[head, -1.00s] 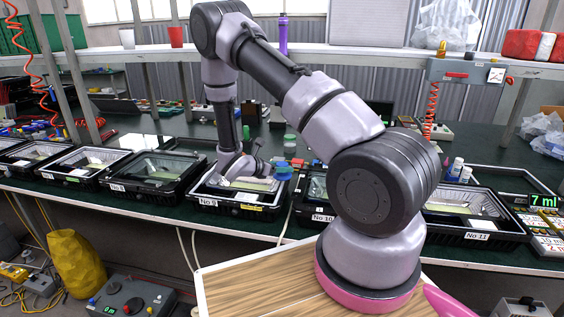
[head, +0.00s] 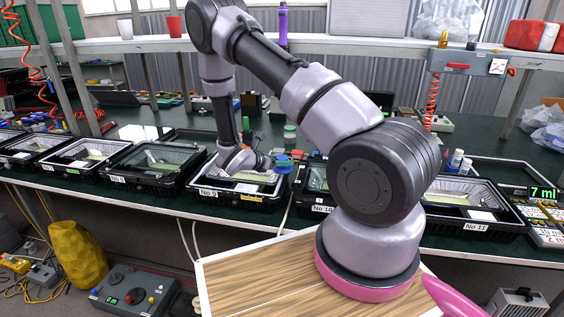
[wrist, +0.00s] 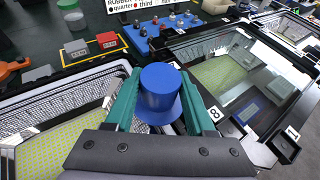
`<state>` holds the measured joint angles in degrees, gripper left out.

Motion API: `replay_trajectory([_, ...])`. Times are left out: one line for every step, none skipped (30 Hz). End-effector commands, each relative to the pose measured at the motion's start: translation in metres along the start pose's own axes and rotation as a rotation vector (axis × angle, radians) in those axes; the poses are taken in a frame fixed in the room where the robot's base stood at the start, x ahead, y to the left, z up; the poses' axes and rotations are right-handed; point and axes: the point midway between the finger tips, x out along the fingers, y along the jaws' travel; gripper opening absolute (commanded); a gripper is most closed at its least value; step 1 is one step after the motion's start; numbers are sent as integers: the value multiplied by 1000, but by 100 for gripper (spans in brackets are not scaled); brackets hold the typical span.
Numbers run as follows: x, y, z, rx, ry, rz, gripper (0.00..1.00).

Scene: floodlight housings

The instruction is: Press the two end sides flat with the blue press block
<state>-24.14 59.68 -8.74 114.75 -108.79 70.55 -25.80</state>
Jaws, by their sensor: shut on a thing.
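The blue press block (wrist: 160,88) has a round top and a wider brim. It sits between the teal fingers of my gripper (wrist: 160,98), which is shut on it. In the head view my gripper (head: 248,161) is low over the open housing No 9 (head: 217,196). The wrist view shows part of an open housing (wrist: 50,150) at lower left, with a yellow-green panel and a ribbed reflector. The underside of the block and whatever lies below it are hidden, so I cannot tell if it touches a side.
Glass-covered housing No 8 (head: 152,172) is on the left and No 10 (head: 318,190) on the right. In the wrist view, a blue tray with several knobs (wrist: 160,30), a red block (wrist: 107,40) and a green-lidded jar (wrist: 70,14) stand beyond the block.

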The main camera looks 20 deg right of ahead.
Motion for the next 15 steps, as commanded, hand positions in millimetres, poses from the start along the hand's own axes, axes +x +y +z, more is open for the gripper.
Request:
replay_trajectory([0,0,0,0,0,0,0])
replay_trajectory([0,0,0,0,0,0,0])
replay_trajectory([0,0,0,0,0,0,0])
replay_trajectory([0,0,0,0,0,0,0])
replay_trajectory([0,0,-1,0,0,0,0])
replay_trajectory([0,0,-1,0,0,0,0])
replay_trajectory([1,0,-2,0,0,0,0])
replay_trajectory([1,0,-2,0,0,0,0])
replay_trajectory([1,0,-3,0,0,1,0])
replay_trajectory([1,0,-3,0,0,1,0])
replay_trajectory([1,0,-3,0,0,1,0])
replay_trajectory([2,0,-4,0,0,1,0])
replay_trajectory([2,0,-4,0,0,1,0])
replay_trajectory([2,0,-5,0,0,1,0])
replay_trajectory([2,0,-6,0,0,1,0])
